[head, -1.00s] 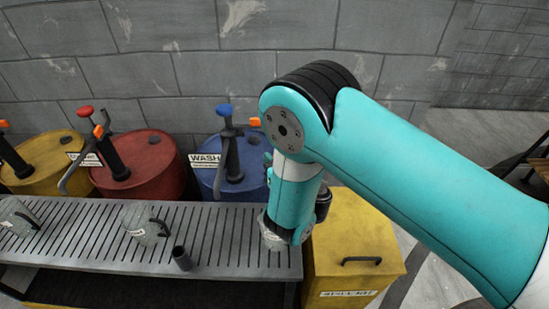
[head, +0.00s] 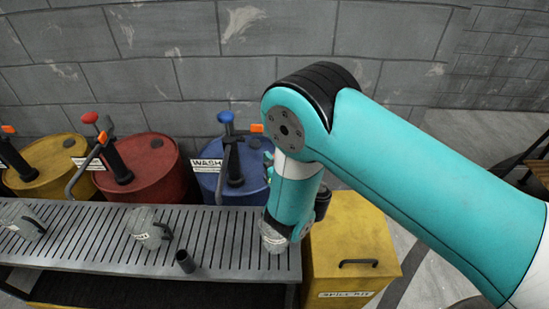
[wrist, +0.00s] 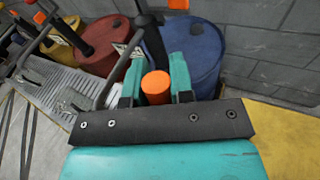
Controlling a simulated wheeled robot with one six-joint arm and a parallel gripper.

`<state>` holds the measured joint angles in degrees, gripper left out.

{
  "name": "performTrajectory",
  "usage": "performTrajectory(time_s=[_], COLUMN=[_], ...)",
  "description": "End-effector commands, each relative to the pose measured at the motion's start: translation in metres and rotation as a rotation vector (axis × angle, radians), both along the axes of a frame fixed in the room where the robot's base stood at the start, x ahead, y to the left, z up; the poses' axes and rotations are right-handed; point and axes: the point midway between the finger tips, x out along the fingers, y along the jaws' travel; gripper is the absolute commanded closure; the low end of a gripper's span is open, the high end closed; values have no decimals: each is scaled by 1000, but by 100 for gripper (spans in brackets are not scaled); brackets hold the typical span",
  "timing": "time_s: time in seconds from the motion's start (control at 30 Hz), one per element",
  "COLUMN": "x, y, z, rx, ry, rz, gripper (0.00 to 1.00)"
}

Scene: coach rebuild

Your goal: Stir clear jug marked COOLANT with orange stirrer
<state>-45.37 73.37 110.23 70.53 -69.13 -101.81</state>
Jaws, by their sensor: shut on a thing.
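My gripper (wrist: 157,88) is shut on the orange stirrer (wrist: 156,82); only its round orange end shows between the teal fingers. In the head view my arm hides most of the gripper. Three clear grey jugs stand on the slatted bench: a left one (head: 24,221), a middle one (head: 146,228) and a right one (head: 272,240), partly hidden by my wrist. Their labels are too small to read, so I cannot tell which is marked COOLANT. Whether the stirrer touches any jug is not visible.
A short dark cup (head: 184,262) stands near the front of the slatted bench (head: 226,262). Behind are yellow (head: 50,160), red (head: 150,165) and blue (head: 247,165) drums with tall pumps. A yellow box (head: 350,245) adjoins the bench's right end. A block wall closes the back.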

Motion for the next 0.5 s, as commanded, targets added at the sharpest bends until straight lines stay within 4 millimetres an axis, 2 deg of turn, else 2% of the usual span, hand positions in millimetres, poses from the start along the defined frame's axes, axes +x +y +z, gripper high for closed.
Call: performTrajectory(time_s=[0.33, 0.5], x=[0, 0], y=[0, 0], z=[1, 14], rx=[0, 0], ry=[0, -1], rz=[0, 0], gripper=[100, 100])
